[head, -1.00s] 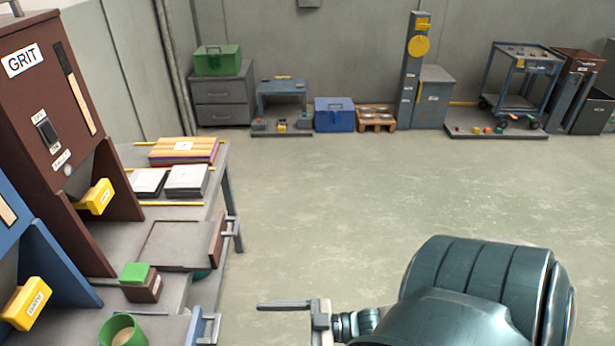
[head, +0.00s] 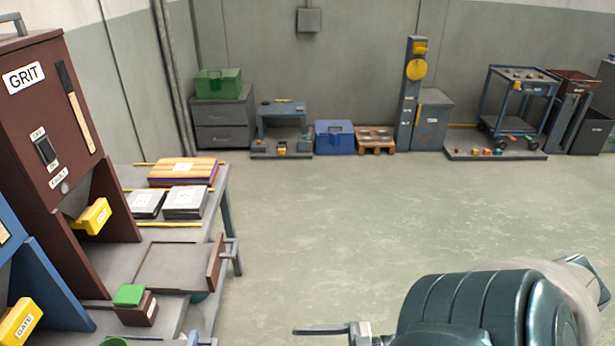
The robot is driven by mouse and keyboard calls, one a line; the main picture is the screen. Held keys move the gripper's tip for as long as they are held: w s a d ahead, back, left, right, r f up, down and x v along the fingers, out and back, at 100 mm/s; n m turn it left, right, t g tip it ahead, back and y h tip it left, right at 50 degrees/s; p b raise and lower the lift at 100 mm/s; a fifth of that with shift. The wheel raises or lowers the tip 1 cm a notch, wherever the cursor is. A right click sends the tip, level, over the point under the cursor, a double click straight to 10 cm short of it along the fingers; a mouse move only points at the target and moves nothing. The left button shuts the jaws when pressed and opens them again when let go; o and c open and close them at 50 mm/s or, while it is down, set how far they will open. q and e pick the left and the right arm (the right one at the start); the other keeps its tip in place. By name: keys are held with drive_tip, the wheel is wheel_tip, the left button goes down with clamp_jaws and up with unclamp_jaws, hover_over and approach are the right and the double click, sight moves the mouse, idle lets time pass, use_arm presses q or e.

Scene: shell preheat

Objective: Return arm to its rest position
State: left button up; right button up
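My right arm (head: 470,305) is a teal, rounded limb at the bottom right of the head view. My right gripper (head: 322,329) shows at the bottom edge as one thin grey finger pointing left. The rest of it is cut off by the frame, so its opening does not show. It is over the floor, apart from the workbench, and nothing is seen in it. My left gripper is not in view.
Cabinets, a blue box (head: 334,138) and a cart (head: 515,105) line the back wall. The middle floor (head: 350,215) is clear.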

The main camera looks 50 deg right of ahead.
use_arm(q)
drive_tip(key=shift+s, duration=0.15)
use_arm(e)
drive_tip(key=s+d+f+m+g+h, duration=0.25)
drive_tip(key=f+h, duration=0.25)
drive_tip(key=f, duration=1.1)
drive_tip(key=s+d+f+m+g+h, duration=0.1)
drive_tip(key=d+f+h, duration=0.25)
drive_tip(key=f, duration=1.35)
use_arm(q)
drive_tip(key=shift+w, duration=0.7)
use_arm(e)
drive_tip(key=s+a+f+m+g+h, duration=0.2)
drive_tip(key=s+a+f+g, duration=0.5)
drive_tip(key=s+a+f, duration=0.8)
wheel_tip(320, 180, down, 2)
drive_tip(key=shift+f+g+h, duration=0.15)
drive_tip(key=shift+g+h, duration=0.2)
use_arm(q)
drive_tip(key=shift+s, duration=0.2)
use_arm(e)
drive_tip(key=shift+s, duration=0.1)
